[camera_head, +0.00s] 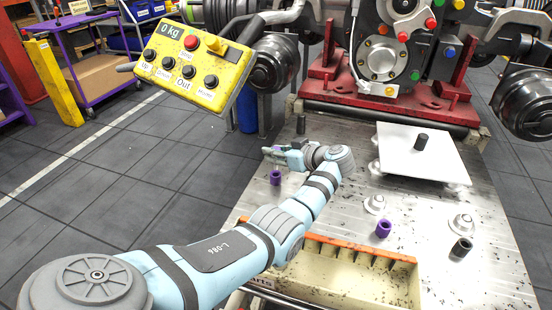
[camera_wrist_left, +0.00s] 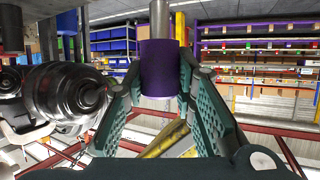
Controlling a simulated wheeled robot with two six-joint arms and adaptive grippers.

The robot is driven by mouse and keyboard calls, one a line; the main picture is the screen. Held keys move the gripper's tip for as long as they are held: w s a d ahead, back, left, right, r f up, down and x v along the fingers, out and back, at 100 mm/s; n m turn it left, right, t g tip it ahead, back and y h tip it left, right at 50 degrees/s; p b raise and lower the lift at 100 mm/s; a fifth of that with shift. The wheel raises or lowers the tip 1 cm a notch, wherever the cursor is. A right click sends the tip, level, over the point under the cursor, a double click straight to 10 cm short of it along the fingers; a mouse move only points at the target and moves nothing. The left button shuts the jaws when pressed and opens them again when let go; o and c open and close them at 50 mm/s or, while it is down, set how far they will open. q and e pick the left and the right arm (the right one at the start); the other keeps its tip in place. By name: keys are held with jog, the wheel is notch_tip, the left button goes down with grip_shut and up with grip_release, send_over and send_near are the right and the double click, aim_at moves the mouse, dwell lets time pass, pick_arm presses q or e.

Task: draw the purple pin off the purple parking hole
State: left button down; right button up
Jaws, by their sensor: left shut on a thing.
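My left gripper (camera_head: 272,153) reaches over the left edge of the steel table (camera_head: 335,205). In the left wrist view its fingers (camera_wrist_left: 160,72) are shut on the purple pin (camera_wrist_left: 158,68), one on each side of its purple cylinder. A bare grey shank joins that cylinder at the top of the picture. In the head view a purple cylinder (camera_head: 276,178) shows just below the fingers; I cannot tell whether it is the pin or a separate part. The purple parking hole cannot be made out. My right gripper is not in view.
Another purple cylinder (camera_head: 383,228) and a black one (camera_head: 461,248) stand on the table, near white cones (camera_head: 375,203). A white plate (camera_head: 430,155) is at the back right. A divided bin (camera_head: 340,275) lies in front. A yellow control box (camera_head: 200,68) hangs at upper left.

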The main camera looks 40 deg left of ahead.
pick_arm(q)
notch_tip(320, 180, up, 5)
jog(key=shift+r+p, duration=0.1)
jog(key=shift+p, duration=0.6)
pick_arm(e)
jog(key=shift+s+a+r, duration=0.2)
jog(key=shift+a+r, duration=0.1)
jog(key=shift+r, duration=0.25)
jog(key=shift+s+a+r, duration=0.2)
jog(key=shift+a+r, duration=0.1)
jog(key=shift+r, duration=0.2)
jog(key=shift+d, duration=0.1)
pick_arm(q)
jog(key=shift+p, duration=0.5)
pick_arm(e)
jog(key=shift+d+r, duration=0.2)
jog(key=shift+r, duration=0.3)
